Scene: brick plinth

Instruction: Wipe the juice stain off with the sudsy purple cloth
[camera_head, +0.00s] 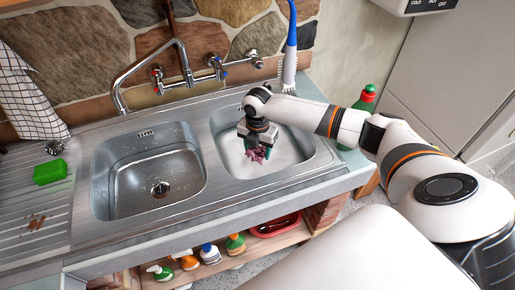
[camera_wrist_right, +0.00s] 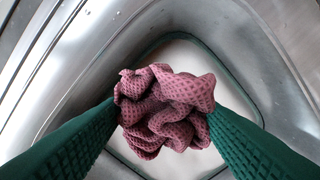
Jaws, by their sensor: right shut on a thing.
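My right gripper (camera_head: 258,147) is over the right basin of the sink and shut on a crumpled purple cloth (camera_head: 257,156). In the right wrist view the cloth (camera_wrist_right: 167,108) is bunched between the two green fingers of the right gripper (camera_wrist_right: 163,115). The right basin (camera_head: 230,160) holds a whitish, cloudy liquid or surface below the cloth; whether the cloth touches it I cannot tell. A reddish-brown stain (camera_head: 36,223) lies on the ribbed drainboard at the far left. My left gripper is not in view.
The left basin (camera_head: 125,180) is empty. A green sponge (camera_head: 49,172) lies on the drainboard (camera_head: 20,200) above the stain. A faucet (camera_head: 180,75) rises behind the basins, with a blue-handled brush (camera_head: 290,50) nearby. A checked towel (camera_head: 28,100) hangs at left. Several bottles stand on the shelf below.

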